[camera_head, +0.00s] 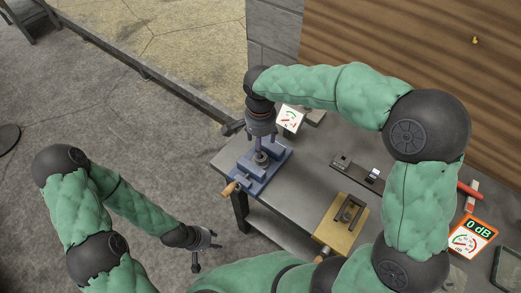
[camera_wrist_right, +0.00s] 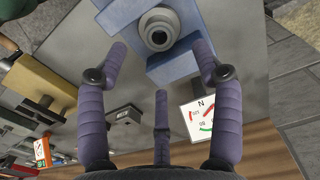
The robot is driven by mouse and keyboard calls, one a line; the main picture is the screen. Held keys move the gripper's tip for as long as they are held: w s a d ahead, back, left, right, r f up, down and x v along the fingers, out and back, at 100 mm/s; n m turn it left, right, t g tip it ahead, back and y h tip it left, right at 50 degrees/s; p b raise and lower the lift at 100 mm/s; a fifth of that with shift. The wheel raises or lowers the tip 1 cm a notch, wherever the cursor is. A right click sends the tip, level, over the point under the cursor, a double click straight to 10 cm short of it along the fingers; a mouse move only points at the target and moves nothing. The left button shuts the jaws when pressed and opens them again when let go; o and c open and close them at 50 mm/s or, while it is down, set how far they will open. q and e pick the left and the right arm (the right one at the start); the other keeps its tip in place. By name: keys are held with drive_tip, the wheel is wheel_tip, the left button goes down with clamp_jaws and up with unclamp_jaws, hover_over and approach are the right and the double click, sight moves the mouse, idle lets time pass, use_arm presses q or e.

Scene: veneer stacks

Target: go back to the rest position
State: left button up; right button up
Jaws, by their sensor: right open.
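My right gripper (camera_head: 261,140) points down above a blue fixture (camera_head: 270,176) at the left end of the grey bench. In the right wrist view my right gripper (camera_wrist_right: 160,62) has its three purple padded fingers spread, with nothing between them. The fixture's grey round boss (camera_wrist_right: 158,28) lies beyond the fingertips, and contact cannot be told. My left gripper (camera_head: 204,248) hangs low over the floor, left of the bench. Its fingers are spread and appear empty.
The grey bench (camera_head: 318,155) also bears a yellow block fixture (camera_head: 341,222), a dark fixture (camera_head: 357,172), a white gauge card (camera_head: 290,118) and an orange-framed 0 dB display (camera_head: 470,237). A wood-grain panel (camera_head: 400,40) stands behind.

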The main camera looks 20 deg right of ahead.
drive_tip(key=shift+r, duration=2)
